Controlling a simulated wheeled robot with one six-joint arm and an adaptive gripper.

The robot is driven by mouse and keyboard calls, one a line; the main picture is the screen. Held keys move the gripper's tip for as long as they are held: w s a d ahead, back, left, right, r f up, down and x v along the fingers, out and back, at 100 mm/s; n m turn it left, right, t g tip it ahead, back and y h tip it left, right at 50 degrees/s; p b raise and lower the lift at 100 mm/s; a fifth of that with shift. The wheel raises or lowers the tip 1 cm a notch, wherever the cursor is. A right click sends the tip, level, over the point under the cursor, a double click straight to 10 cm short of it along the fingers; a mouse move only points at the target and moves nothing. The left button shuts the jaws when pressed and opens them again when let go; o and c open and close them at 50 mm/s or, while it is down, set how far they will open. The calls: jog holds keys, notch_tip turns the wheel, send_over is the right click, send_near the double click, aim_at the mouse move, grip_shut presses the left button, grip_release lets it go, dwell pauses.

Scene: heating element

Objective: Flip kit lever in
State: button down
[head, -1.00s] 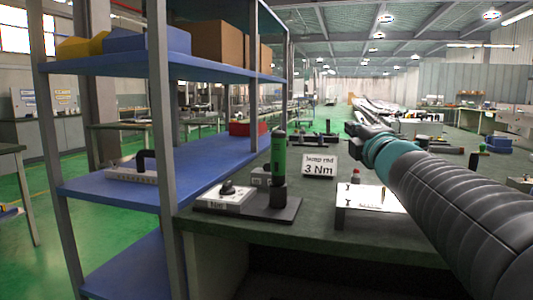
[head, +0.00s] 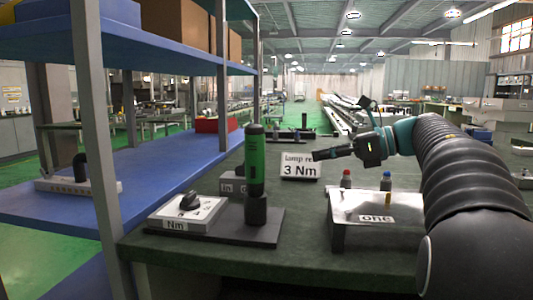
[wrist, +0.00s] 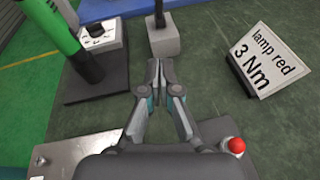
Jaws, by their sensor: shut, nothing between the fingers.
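A small grey block (head: 232,185) with a lettered label, partly legible as "In", stands on the bench behind the green screwdriver. In the wrist view the grey block (wrist: 165,44) has a dark upright lever (wrist: 160,17) on top, cut by the top edge; which way it leans I cannot tell. In the head view the screwdriver hides part of the block. My gripper (head: 318,155) is shut and empty above the bench, right of the block and near the sign. In the wrist view its fingertips (wrist: 157,64) appear just below the block, apart from the lever.
The green screwdriver (head: 254,160) stands upright on a dark base beside a white dial box (head: 188,212). A "lamp red 3 Nm" sign (head: 300,166) stands behind. A metal box (head: 345,235) labelled "one" carries red and blue buttons. A blue shelf (head: 170,168) borders the left.

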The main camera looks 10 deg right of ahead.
jog(key=x, duration=1)
jog(key=shift+a, duration=0.1)
jog(key=shift+w+a+r+p, duration=0.2)
jog(key=shift+w+a+r, duration=0.3)
jog(key=shift+a, duration=0.2)
jog(key=shift+w+a+r+p, duration=0.2)
jog(key=shift+w+a+r, duration=0.3)
jog(key=shift+a, duration=0.2)
